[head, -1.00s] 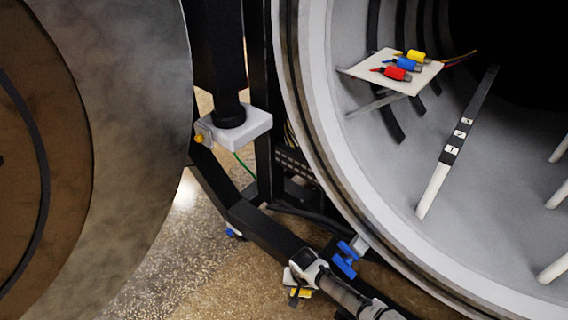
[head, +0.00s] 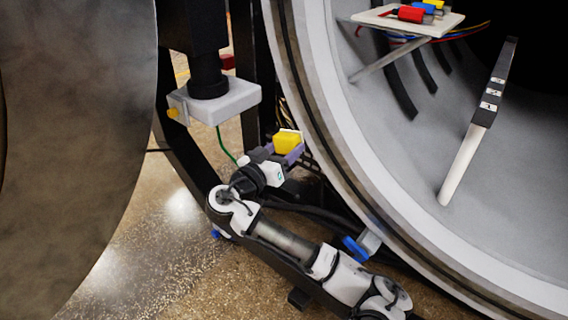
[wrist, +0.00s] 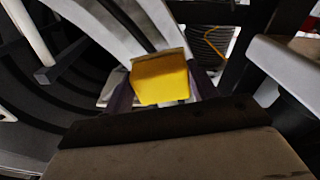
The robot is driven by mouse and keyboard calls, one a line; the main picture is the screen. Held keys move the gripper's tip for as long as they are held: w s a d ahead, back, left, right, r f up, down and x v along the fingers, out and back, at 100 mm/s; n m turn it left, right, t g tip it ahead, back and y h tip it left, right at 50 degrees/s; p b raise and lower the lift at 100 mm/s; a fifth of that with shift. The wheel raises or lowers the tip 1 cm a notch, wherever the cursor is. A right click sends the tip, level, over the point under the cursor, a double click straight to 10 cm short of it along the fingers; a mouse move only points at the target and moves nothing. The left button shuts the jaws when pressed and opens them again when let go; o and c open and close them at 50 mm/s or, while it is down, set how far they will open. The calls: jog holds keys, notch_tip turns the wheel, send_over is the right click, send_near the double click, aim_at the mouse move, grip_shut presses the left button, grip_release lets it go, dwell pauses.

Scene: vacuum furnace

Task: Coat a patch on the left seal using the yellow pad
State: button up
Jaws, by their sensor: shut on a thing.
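The yellow pad (head: 286,141) is held in my gripper (head: 284,149), between its two purple fingers. It also shows in the wrist view (wrist: 160,82), yellow face toward the camera, with a tan edge along its top. The left seal appears to be the dark ring line (head: 289,50) along the left side of the pale furnace rim (head: 318,70). The pad is just left of this rim in the head view. In the wrist view the pale rim passes behind the pad's upper edge. I cannot tell whether they touch. No coated patch can be made out.
The large round door (head: 75,150) stands open at the left. A white block (head: 225,100) under a black column is above and left of my gripper. A blue-handled valve (head: 356,247) sits below the rim. A white plate (head: 448,24) with coloured connectors is inside the chamber.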

aim_at(313, 124)
jog(key=shift+s+r, duration=0.3)
jog(key=shift+r, duration=0.15)
jog(key=shift+d+r+h, duration=0.15)
jog(key=shift+r+h, duration=0.1)
jog(key=shift+h, duration=0.15)
jog(key=shift+w+d+r, duration=0.1)
jog(key=shift+w+d, duration=0.1)
jog(key=shift+w, duration=0.05)
jog(key=shift+f+p+x, duration=0.1)
jog(key=shift+p+x, duration=0.5)
jog(key=shift+x, duration=0.6)
jog(key=shift+f+p+x, duration=0.15)
jog(key=shift+p+x, duration=0.45)
jog(key=shift+x, duration=0.65)
jog(key=shift+w+d+f, duration=0.1)
jog(key=shift+f, duration=0.05)
jog(key=shift+b+x, duration=0.6)
jog(key=shift+x, duration=0.35)
